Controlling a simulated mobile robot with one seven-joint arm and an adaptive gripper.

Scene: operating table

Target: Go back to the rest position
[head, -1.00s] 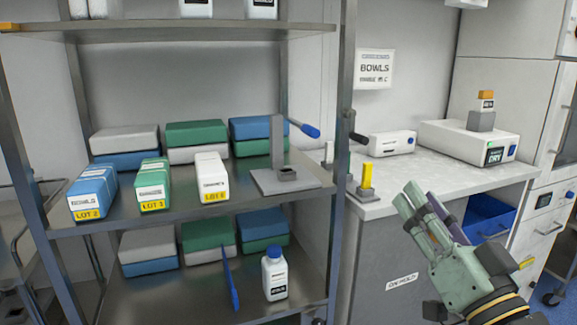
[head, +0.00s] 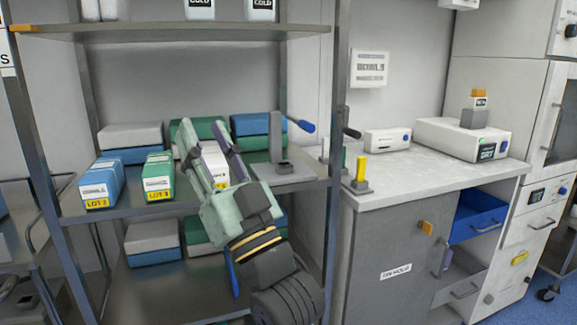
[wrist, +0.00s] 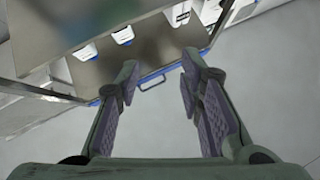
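My gripper (head: 202,138) is in front of the steel shelf rack, left of the counter, pointing up and to the left. In the wrist view my gripper (wrist: 160,72) has its two fingers apart with nothing between them. Behind it in the head view, the middle shelf (head: 130,207) holds a blue-and-white lot box (head: 101,183) and a green-and-white lot box (head: 158,177). A third, white box is mostly hidden by the fingers. The lower shelf's right part is largely hidden by my arm.
A grey stand with a blue handle (head: 301,125) sits on the middle shelf's right. The counter (head: 420,182) at right holds a yellow block (head: 361,168) and white devices (head: 464,139). A blue drawer (head: 478,216) is below. Floor shows in the wrist view.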

